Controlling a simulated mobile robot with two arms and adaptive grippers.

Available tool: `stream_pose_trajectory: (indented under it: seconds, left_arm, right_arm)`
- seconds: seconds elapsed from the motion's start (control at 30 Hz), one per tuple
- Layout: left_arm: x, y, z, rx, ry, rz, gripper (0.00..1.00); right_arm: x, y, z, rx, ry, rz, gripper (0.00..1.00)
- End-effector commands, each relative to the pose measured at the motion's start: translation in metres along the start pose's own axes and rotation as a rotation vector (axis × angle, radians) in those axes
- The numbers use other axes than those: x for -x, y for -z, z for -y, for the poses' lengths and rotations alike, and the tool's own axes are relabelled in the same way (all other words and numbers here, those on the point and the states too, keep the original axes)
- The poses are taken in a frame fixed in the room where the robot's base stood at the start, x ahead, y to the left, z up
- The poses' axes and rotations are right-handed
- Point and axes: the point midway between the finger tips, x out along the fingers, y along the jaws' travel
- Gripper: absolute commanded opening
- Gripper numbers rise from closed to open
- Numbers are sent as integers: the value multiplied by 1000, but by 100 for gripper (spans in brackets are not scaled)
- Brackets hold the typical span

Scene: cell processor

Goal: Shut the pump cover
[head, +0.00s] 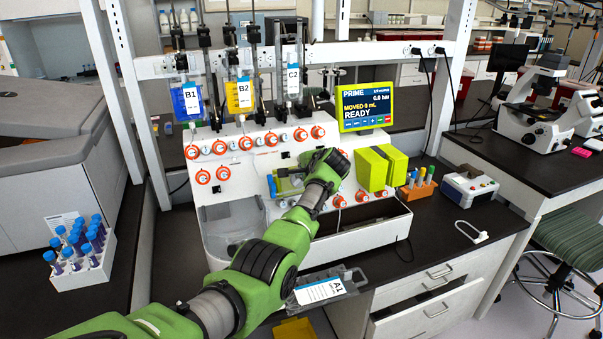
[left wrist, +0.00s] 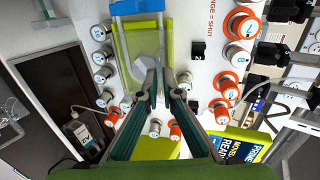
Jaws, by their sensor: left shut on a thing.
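In the left wrist view a yellow-green framed part with a pale see-through middle, which looks like the pump cover (left wrist: 120,42), lies beyond my fingertips with a blue bar (left wrist: 138,8) at its far end. A grey round part sits by the tips. My left gripper (left wrist: 162,72) has its fingertips close together, shut at the cover's near edge; the gripped spot is mostly hidden. In the head view the left gripper (head: 284,180) is against the white machine front (head: 240,165), beside a blue piece (head: 271,186). My right gripper is not in view.
A yellow-green box (head: 374,170) is on the machine right of my arm, under the screen (head: 366,106). Orange-ringed knobs (head: 246,143) surround the work area. Bags hang above. A bag labelled A1 (head: 320,290) lies below my arm. A tube rack (head: 92,270) stands left.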

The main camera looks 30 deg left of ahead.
Motion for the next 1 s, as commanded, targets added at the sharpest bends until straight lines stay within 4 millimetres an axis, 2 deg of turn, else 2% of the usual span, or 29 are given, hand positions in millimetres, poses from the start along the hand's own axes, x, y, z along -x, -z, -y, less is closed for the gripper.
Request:
stream_pose_trajectory:
  seconds: [0.03, 0.7, 0.73, 0.77, 1.0]
  left_arm:
    - [2, -1, 18, 10, 15, -5, 0]
    - [-1, -2, 22, 10, -21, -3, 0]
    - [-1, -2, 22, 10, -21, -3, 10]
    - [-1, -2, 22, 10, -21, -3, 12]
    - [-1, -2, 22, 10, -21, -4, 12]
  right_arm:
    - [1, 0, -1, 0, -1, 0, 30]
    - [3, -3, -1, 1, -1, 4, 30]
    - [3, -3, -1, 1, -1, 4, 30]
    - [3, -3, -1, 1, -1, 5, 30]
    - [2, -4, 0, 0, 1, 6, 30]
